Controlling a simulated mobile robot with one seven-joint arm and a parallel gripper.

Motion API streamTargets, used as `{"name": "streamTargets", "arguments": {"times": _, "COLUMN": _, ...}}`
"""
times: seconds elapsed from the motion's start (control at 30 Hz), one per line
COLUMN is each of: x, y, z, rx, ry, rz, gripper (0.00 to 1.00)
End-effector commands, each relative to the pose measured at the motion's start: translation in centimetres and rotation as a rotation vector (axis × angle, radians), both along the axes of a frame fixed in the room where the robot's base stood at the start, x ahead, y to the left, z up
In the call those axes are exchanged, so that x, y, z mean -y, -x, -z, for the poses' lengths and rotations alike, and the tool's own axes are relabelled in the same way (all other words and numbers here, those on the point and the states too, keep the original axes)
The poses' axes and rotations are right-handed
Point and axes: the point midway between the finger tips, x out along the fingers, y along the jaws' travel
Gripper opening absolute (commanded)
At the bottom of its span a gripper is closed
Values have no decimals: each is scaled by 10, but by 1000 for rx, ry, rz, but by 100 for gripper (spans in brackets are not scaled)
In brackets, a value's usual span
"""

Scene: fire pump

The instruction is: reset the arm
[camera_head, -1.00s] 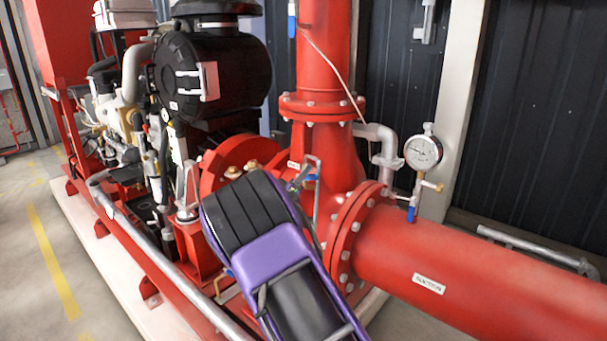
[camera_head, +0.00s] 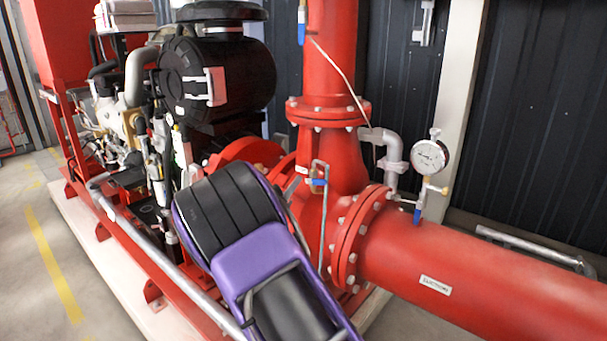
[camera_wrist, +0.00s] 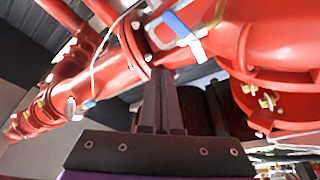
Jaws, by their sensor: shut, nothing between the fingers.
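My gripper (camera_wrist: 161,85) shows in the wrist view with its two dark fingers together and nothing between them. It points toward the red pipework, apart from it as far as I can tell. In the head view my purple and black arm stands in front of the pump, and the gripper is hidden behind it. The blue-handled valve (camera_head: 319,182) is just right of my arm in the head view. The blue handle (camera_wrist: 178,25) also shows beyond the fingertips in the wrist view.
A red suction pipe (camera_head: 470,262) runs to the lower right, with a pressure gauge (camera_head: 430,157) above it. The engine (camera_head: 215,78) stands behind my arm. A grey rail (camera_head: 165,265) passes at its left. Floor (camera_head: 50,240) is clear at far left.

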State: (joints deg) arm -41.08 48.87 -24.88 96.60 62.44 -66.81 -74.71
Motion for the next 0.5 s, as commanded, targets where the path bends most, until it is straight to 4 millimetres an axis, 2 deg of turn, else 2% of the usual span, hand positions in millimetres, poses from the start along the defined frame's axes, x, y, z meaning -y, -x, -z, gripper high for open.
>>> {"name": "streamTargets", "arguments": {"times": 0.2, "x": -9, "y": 11, "z": 5, "rx": 0, "ry": 0, "rz": 0, "gripper": 0}}
{"name": "streamTargets", "arguments": {"times": 0.5, "x": -10, "y": 12, "z": 5, "rx": 1, "ry": -1, "rz": 0, "gripper": 0}}
